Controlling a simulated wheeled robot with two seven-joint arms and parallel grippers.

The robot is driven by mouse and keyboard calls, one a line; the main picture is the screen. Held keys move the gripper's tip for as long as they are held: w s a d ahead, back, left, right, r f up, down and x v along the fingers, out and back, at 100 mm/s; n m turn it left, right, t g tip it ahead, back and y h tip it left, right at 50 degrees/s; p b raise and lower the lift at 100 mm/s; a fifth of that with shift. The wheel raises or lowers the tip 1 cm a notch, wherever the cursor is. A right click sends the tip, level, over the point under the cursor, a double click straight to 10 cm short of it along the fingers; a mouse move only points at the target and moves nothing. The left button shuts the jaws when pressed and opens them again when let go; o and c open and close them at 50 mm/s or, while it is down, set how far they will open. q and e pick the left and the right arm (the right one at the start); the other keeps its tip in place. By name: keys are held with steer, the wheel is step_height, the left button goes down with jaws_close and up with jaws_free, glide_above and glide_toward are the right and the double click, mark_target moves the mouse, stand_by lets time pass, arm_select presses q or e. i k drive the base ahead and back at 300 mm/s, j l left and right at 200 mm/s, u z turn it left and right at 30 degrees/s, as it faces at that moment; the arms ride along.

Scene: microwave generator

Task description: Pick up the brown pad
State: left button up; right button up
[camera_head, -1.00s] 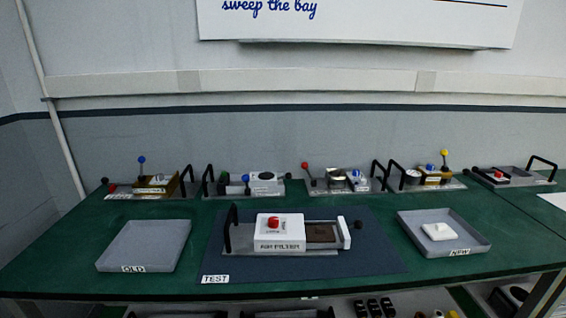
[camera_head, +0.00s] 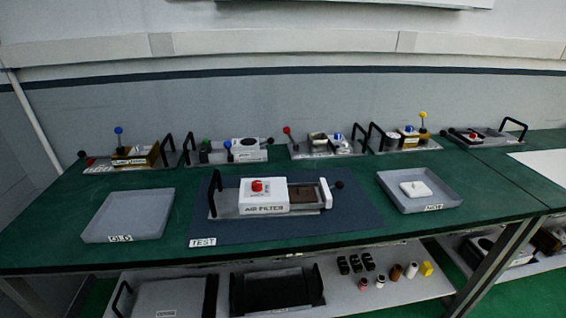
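The brown pad (camera_head: 304,194) lies in the open slot of the air filter unit (camera_head: 264,208), between its white box and a white end piece (camera_head: 326,193). The unit has a red button (camera_head: 257,185) on top and an "AIR FILTER" label on its front. It stands on the dark blue TEST mat (camera_head: 345,220) on the green table. Neither of my grippers is in view.
An empty grey OLD tray (camera_head: 128,212) is on the left. A grey NEW tray (camera_head: 446,203) on the right holds a white pad (camera_head: 415,188). Several other devices line the table's back. A lower shelf (camera_head: 350,303) holds small parts and trays.

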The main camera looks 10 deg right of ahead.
mark_target(307, 196)
steer(key=i+l+z, duration=0.25)
steer(key=i, duration=0.15)
steer(key=i+l+z, duration=0.15)
steer(key=i+z, duration=0.15)
steer(key=i, duration=0.1)
